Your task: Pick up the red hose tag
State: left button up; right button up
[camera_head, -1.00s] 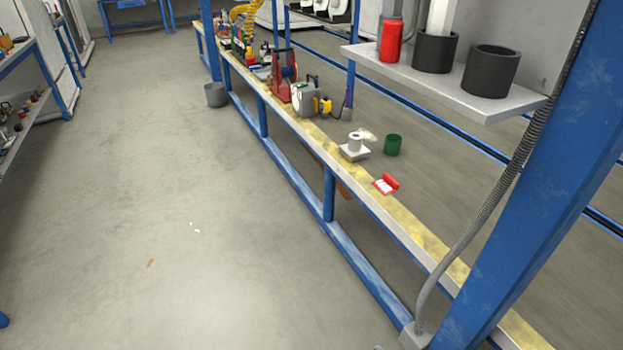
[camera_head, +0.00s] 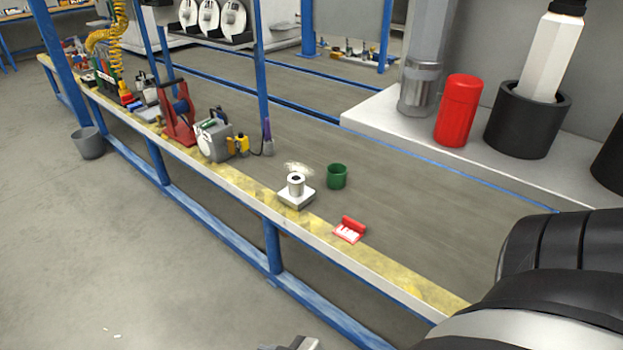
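The red hose tag (camera_head: 349,230) is a small red piece with white markings on its flat front and a raised red part behind. It lies on the yellow-and-grey worn ledge (camera_head: 391,280), near the middle of the view. Nothing touches it from my side. Neither gripper can be made out. A black and silver link of my own arm fills the lower right corner. A small grey metal part shows at the bottom edge, too cut off to identify.
A white block with a spool (camera_head: 296,194) and a green cup (camera_head: 337,176) stand left of and behind the tag. A grey device (camera_head: 214,137) and a red stand (camera_head: 179,118) are farther left. A red cylinder (camera_head: 458,110) and black holder (camera_head: 527,120) occupy the right shelf.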

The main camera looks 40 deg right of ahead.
aim_at(349, 231)
jog(key=i, duration=2.65)
jog(key=z, duration=3)
jog(key=i, duration=0.5)
jog(key=u, duration=0.05)
